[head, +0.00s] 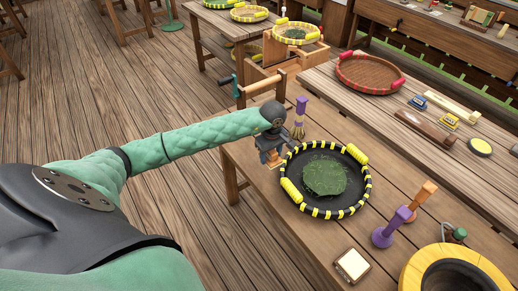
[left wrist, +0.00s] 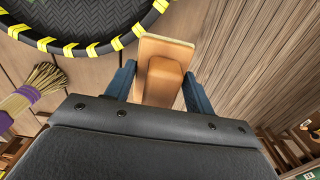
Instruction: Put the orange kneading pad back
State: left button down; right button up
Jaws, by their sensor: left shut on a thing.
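My left gripper (head: 273,158) is at the left edge of the near table, just left of a round dark tray. It is shut on the orange kneading pad (head: 278,166), mostly hidden by the fingers in the head view. In the left wrist view, the pad (left wrist: 165,48) is a flat tan-orange plate with a block-shaped grip, held between the two blue fingers of the gripper (left wrist: 160,80). I cannot tell whether the pad touches the tabletop. My right gripper is not in view.
The dark tray (head: 352,187), with a yellow-black rim, holds a green heap (head: 325,176). A purple-handled brush (head: 299,118) stands behind my gripper.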

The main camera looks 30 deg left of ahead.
pick_arm(q)
jog(key=shift+w+a+r+n, duration=0.15)
jog(key=shift+w+a+n, duration=0.1)
jog(key=shift+a+n, duration=0.05)
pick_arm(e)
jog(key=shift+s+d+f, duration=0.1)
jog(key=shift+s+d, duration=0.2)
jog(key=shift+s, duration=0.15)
pick_arm(q)
jog(key=shift+a, duration=0.1)
